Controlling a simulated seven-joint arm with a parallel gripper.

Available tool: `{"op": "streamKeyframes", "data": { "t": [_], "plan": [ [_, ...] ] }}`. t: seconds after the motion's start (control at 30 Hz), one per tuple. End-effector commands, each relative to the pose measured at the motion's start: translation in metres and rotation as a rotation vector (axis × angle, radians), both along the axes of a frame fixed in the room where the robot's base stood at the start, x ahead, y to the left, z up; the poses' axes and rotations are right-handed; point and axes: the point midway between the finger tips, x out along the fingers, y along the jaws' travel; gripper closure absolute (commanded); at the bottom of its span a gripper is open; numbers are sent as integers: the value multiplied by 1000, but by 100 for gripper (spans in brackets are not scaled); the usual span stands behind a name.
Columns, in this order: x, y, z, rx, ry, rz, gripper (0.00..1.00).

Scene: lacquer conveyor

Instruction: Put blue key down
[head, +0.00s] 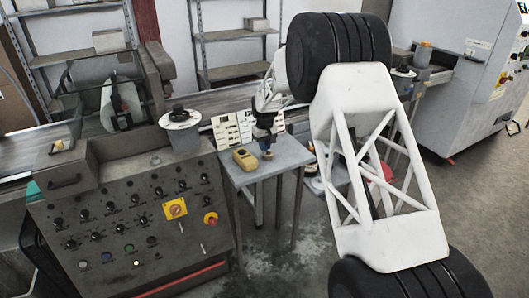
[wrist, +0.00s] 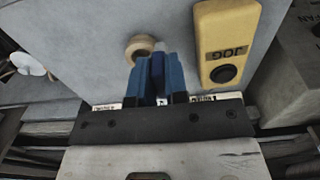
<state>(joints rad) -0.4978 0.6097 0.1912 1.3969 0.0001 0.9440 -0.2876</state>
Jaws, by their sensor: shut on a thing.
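My gripper (head: 265,137) points down over a small grey table (head: 285,157). In the wrist view its two blue fingers (wrist: 157,80) are shut on the blue key (wrist: 157,64), a darker blue piece between them. The fingers hide much of the key. A round beige ring (wrist: 143,43) shows just beyond the fingertips, partly covered by them. I cannot tell whether the key touches the ring or the table.
A yellow box (head: 245,159) with a black button, marked JOG in the wrist view (wrist: 226,42), lies beside the gripper on the table. A white labelled panel (head: 233,130) stands behind. A control console (head: 130,220) is at the left. The table's front is clear.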

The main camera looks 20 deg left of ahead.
Motion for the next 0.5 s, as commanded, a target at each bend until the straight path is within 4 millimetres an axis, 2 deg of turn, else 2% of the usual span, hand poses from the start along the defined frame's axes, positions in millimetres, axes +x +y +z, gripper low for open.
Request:
{"op": "streamKeyframes", "data": {
  "t": [0.5],
  "plan": [
    [3, 2, -4, 0, 0, 0, 100]
  ]
}}
